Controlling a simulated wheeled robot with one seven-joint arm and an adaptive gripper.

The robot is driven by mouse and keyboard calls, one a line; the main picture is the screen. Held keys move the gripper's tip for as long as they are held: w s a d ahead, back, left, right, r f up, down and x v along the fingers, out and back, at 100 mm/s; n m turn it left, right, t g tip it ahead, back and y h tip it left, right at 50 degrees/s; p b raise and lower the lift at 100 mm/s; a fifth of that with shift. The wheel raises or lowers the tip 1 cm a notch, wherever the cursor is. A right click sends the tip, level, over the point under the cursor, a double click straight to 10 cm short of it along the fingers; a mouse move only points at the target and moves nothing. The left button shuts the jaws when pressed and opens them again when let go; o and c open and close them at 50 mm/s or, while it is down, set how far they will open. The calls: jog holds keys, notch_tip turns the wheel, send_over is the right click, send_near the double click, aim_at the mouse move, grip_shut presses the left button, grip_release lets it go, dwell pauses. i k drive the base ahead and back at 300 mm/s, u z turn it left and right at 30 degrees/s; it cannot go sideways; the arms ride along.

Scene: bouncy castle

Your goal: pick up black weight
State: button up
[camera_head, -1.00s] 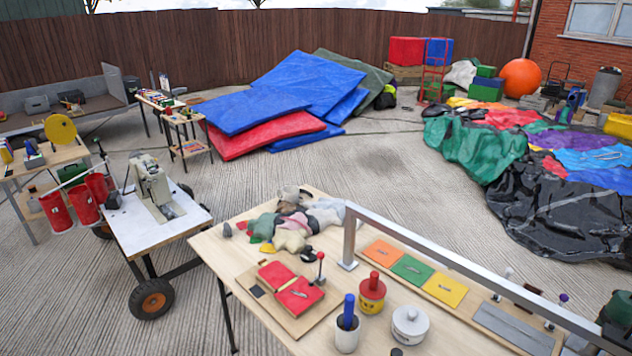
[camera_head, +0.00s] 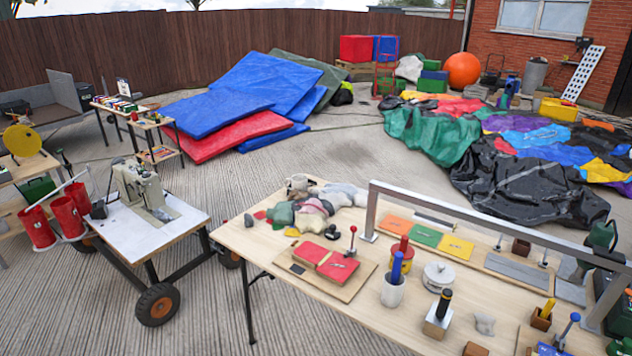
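My gripper is out of view. No object can be told for sure as the black weight. Small dark lumps are candidates: a dark grey lump (camera_head: 249,220) lies near the left edge of the wooden table (camera_head: 270,245), and a black lump (camera_head: 332,232) lies behind the red pad board (camera_head: 333,262). Another dark block (camera_head: 99,210) sits on the white-topped cart (camera_head: 150,228) at the left edge of its top. A black-handled block tool (camera_head: 439,313) stands upright near the table's front. None of them is held in view.
A metal rail (camera_head: 480,218) stands across the wooden table. A white cup with a blue handle (camera_head: 393,289) and a lidded white pot (camera_head: 438,276) stand before it. Blue and red mats (camera_head: 235,120) and a crumpled colourful sheet (camera_head: 520,150) lie beyond. Concrete ground between them is open.

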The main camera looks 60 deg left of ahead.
aim_at(332, 233)
jog(key=u, duration=1.7)
jog(key=i, duration=0.5)
jog(key=u, duration=2.15)
jog(key=k, duration=0.9)
jog(key=z, duration=0.55)
